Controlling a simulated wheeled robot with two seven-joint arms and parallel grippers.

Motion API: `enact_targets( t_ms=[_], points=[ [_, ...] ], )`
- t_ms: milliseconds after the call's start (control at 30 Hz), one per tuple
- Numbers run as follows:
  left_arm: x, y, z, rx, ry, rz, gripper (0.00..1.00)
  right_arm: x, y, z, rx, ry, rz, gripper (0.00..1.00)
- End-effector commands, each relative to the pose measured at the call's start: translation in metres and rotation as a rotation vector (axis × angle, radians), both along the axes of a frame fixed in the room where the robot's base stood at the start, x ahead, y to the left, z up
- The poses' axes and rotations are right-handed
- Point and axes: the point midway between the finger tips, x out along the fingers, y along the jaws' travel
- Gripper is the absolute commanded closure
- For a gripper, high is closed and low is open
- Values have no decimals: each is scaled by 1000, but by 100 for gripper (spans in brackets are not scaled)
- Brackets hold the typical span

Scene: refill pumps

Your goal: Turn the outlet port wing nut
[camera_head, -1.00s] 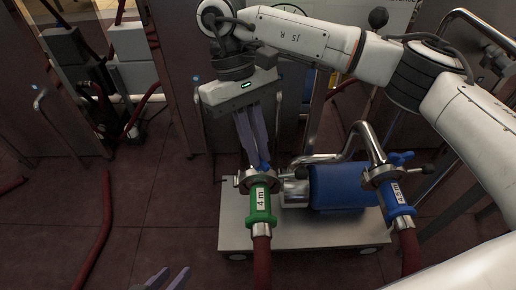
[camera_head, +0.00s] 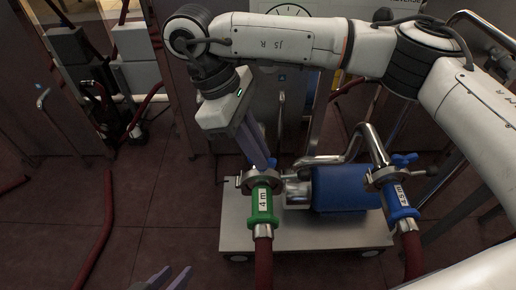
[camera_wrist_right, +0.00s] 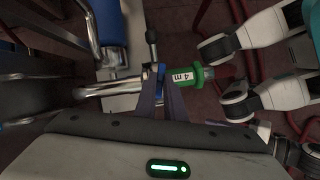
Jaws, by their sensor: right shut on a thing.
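The pump cart (camera_head: 300,236) carries a blue pump motor (camera_head: 345,187) and two clamped ports. At the left port, a metal clamp (camera_head: 247,182) joins a green hose coupling marked "4 m" (camera_head: 262,205). My right gripper (camera_head: 268,163) comes down from above and is shut on the small blue wing nut (camera_head: 272,162) of this clamp, mostly hidden between its fingers. In the right wrist view the fingertips (camera_wrist_right: 160,75) meet at the nut beside the green coupling (camera_wrist_right: 188,76). My left gripper (camera_head: 168,278) is low at the bottom edge, fingers apart and empty.
The right port has a blue coupling (camera_head: 398,200) with another blue wing nut (camera_head: 404,159) on its clamp. Red hoses run from both couplings toward the bottom. Another red hose (camera_head: 105,220) lies on the floor at left. Open floor surrounds the cart's left side.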

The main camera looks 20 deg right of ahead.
Motion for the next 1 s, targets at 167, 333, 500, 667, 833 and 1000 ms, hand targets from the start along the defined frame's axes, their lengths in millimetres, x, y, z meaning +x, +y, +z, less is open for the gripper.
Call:
enact_targets(
  t_ms=[167, 333, 500, 667, 833, 1000],
  points=[
    [0, -1, 0, 0, 2, -2, 69, 0, 0, 0, -1, 2, 25, 100],
    [-1, -1, 0, 0, 3, -3, 69, 0, 0, 0, -1, 2, 29, 100],
    [-1, -1, -1, 0, 4, -3, 69, 0, 0, 0, -1, 1, 28, 100],
    [-2, -1, -1, 1, 5, -3, 69, 0, 0, 0, -1, 1, 27, 72],
    [-2, 0, -2, 1, 6, -3, 69, 0, 0, 0, 0, 1, 27, 72],
    [-2, 0, 1, 2, 4, -2, 69, 0, 0, 3, 0, 0, 25, 72]
  ],
)
